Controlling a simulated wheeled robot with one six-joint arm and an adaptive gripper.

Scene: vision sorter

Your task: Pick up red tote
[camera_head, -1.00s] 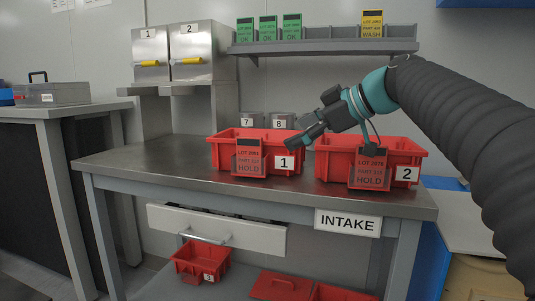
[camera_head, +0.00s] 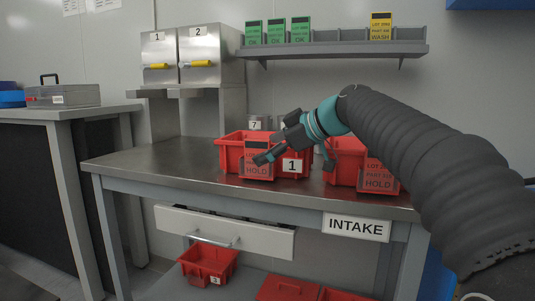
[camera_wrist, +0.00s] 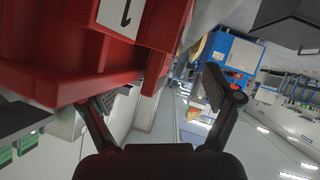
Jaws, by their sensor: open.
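Two red totes stand on the metal intake bench: tote 1 (camera_head: 230,158) in the middle and tote 2 (camera_head: 347,151) to its right, partly hidden by my arm. Each has a red HOLD card on its front. In the head view my gripper (camera_head: 274,140) is in front of tote 1 and overlaps its card and front edge. Tote 1 (camera_wrist: 70,50) fills the upper left there, close to the left finger. Whether they touch I cannot tell.
The bench (camera_head: 150,160) is clear left of tote 1. A shelf (camera_head: 330,48) with green and yellow cards hangs behind. Steel cabinets (camera_head: 190,55) stand at the back left. A small red tote (camera_head: 205,262) and other red items lie below the bench.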

